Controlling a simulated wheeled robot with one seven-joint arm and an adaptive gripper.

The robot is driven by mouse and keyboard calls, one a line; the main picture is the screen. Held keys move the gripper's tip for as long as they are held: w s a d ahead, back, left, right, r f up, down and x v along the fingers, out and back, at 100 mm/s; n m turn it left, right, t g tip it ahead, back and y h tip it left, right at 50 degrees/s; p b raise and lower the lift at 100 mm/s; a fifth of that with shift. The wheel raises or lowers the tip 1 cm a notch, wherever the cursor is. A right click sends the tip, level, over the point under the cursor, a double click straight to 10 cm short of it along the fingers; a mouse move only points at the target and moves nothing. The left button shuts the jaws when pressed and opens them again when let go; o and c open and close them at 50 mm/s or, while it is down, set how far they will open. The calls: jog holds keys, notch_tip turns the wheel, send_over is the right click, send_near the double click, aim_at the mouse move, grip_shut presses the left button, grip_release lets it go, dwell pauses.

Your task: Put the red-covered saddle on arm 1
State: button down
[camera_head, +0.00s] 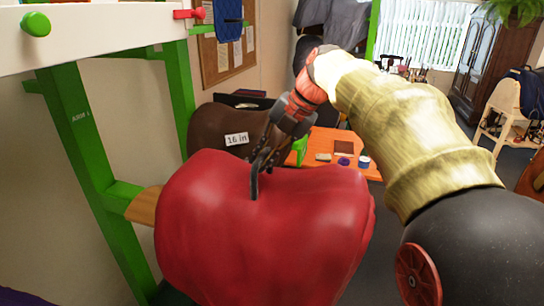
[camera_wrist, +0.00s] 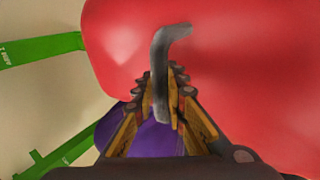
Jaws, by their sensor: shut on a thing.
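The red-covered saddle (camera_head: 265,240) fills the lower middle of the head view, and its red cover (camera_wrist: 250,70) fills much of the wrist view. A dark bent metal handle (camera_wrist: 163,60) rises from its top. My gripper (camera_head: 264,160) is shut on this handle; its fingers (camera_wrist: 160,115) close around it in the wrist view. Arm 1 is a wooden bar (camera_head: 144,206) on the green post marked "ARM 1" (camera_head: 85,150). The bar meets the saddle's left edge in the picture. The saddle hides the rest, so I cannot tell whether they touch.
A brown saddle tagged "16 in" (camera_head: 212,133) stands behind. An orange table (camera_head: 325,140) with small items is beyond it. The white rack beam (camera_head: 100,35) with green and red knobs runs along the upper left. A purple surface (camera_wrist: 155,138) shows below my fingers.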

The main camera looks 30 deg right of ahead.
jog(key=shift+w+a+p, duration=3.7)
jog(key=shift+w+a, duration=2.1)
jog(key=shift+a, duration=0.05)
jog(key=w+a+f+p, duration=0.4)
jog(key=w+a+p, duration=0.4)
jog(key=w+a, duration=0.4)
jog(key=shift+f, duration=0.15)
jog(key=c, duration=1.7)
grip_release()
jog(key=shift+c, duration=0.2)
jog(key=shift+f, duration=0.1)
